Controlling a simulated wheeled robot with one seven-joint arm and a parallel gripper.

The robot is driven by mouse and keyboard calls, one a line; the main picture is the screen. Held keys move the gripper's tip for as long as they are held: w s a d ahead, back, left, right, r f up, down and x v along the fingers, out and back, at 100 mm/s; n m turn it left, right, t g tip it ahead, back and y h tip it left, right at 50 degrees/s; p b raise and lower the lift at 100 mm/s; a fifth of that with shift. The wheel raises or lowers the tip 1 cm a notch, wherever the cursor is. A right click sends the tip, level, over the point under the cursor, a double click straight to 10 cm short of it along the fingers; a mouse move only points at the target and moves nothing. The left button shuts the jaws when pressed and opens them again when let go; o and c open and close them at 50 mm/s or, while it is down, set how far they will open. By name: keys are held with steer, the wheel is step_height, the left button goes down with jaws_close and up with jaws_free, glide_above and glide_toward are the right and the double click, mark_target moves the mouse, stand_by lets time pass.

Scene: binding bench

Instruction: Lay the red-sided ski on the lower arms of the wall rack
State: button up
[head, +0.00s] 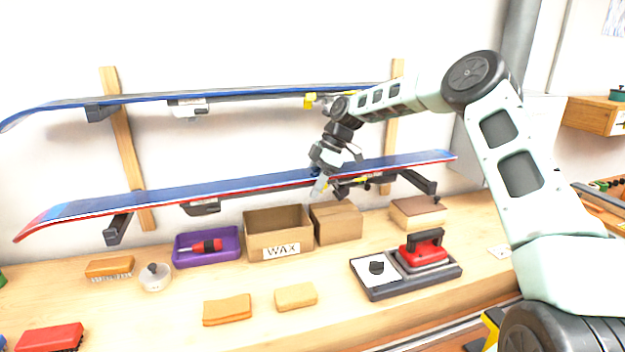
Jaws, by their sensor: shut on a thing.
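The red-sided ski (230,187), blue on top with a red edge, lies roughly level along the wall rack, its upturned tip at the far left. My gripper (322,180) is shut on it near mid-length, right of the centre; the far finger is partly hidden. The rack's lower left arm (117,230) shows just below the ski, and its lower right arm (418,181) shows under the ski's right part. I cannot tell whether the ski touches these arms or hangs slightly above them. A binding (203,208) shows beneath the ski.
The bench below holds a purple tray (178,258), a WAX box (277,249), a second box (336,231), a red iron (423,252) on a base, brushes and cloths.

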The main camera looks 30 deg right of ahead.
steer(key=shift+f+b, duration=0.95)
steer(key=shift+f, duration=0.95)
steer(key=shift+f, duration=0.3)
steer(key=o, duration=1.5)
steer(key=b+v, duration=0.3)
steer(key=v, duration=1.4)
steer(key=shift+s+d+r, duration=0.1)
steer(key=shift+d+r, duration=0.05)
